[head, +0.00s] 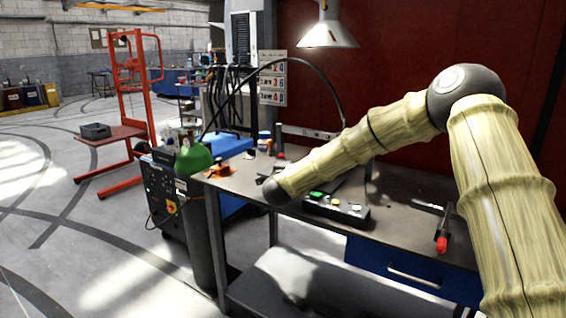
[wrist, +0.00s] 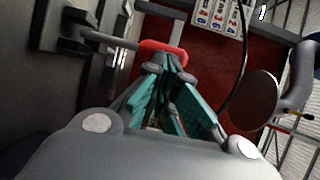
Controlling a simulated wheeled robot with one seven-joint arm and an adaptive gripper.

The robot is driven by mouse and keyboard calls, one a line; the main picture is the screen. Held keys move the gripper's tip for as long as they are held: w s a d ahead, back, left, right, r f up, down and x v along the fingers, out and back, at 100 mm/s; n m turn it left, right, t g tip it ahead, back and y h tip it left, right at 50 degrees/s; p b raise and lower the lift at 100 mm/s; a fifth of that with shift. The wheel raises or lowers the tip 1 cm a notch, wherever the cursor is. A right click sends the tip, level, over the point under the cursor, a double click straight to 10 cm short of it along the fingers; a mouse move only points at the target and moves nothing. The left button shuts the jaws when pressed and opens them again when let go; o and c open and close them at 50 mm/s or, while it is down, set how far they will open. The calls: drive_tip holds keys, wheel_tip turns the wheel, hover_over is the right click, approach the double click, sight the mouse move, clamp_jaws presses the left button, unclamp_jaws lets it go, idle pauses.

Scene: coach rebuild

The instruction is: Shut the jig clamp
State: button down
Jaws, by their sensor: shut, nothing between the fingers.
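In the wrist view my gripper (wrist: 171,73) has its teal fingers shut and empty. A red handle (wrist: 162,47) on a grey rod (wrist: 108,39) lies just beyond the fingertips; it looks like the clamp's handle. The rod runs left to a dark mount (wrist: 68,28). I cannot tell whether the tips touch the handle. In the head view my arm reaches left over the bench, and its end hides my gripper and what is near it. A red-handled tool (head: 442,242) lies apart at the bench's right; I cannot tell what it is.
The grey workbench (head: 395,235) carries a button box (head: 337,209) below my forearm and an orange item (head: 219,171) at the left. A red wall is behind; open floor lies left.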

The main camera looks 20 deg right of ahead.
drive_tip(key=shift+w+d+r+m+g+y+p, duration=0.1)
drive_tip(key=shift+w+d+m+g+y+p, duration=0.4)
drive_tip(key=shift+w+d+g+p, duration=0.8)
drive_tip(key=shift+d, duration=0.1)
drive_tip(key=shift+s, duration=0.15)
drive_tip(key=v, duration=1.3)
drive_tip(key=shift+s+r+b, duration=0.3)
drive_tip(key=shift+r+b, duration=0.05)
drive_tip(key=shift+r, duration=0.1)
